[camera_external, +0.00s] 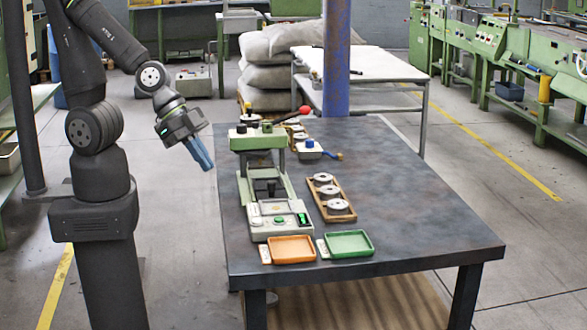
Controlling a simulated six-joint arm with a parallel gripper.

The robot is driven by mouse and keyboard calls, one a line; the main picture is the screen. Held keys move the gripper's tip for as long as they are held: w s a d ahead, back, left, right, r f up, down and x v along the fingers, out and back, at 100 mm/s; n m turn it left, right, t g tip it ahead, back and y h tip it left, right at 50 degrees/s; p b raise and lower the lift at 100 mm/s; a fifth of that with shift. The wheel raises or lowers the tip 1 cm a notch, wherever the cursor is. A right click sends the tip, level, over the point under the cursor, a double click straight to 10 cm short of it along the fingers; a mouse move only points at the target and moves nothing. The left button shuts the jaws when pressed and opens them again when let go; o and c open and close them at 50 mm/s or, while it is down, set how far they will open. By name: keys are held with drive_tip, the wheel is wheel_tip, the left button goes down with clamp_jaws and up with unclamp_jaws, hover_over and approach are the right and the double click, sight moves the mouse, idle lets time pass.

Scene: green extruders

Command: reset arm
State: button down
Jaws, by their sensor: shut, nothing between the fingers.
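My gripper (200,153) hangs off the left side of the dark table, in the air, pointing down and slightly right. Its blue fingers are together with nothing between them. It is apart from the green and white bench machine (268,190) that stands on the left part of the table. My arm is bent, with its upper part running out of the top of the picture.
The dark table (420,215) holds a wooden tray (343,216) with several discs, an orange tray (291,249) and a green tray (349,243) in front. A blue post (336,60) rises behind. The table's right part is clear.

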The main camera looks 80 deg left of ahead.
drive_tip(key=s+a+r+n+y, duration=0.1)
drive_tip(key=s+a+r, duration=0.1)
drive_tip(key=s, duration=0.3)
drive_tip(key=s+a+r+n+g+y, duration=0.1)
drive_tip(key=s+a+r+n, duration=0.1)
drive_tip(key=s+a, duration=0.2)
drive_tip(key=shift+s+a+r, duration=0.3)
drive_tip(key=shift+s+a, duration=0.1)
drive_tip(key=shift+a, duration=0.4)
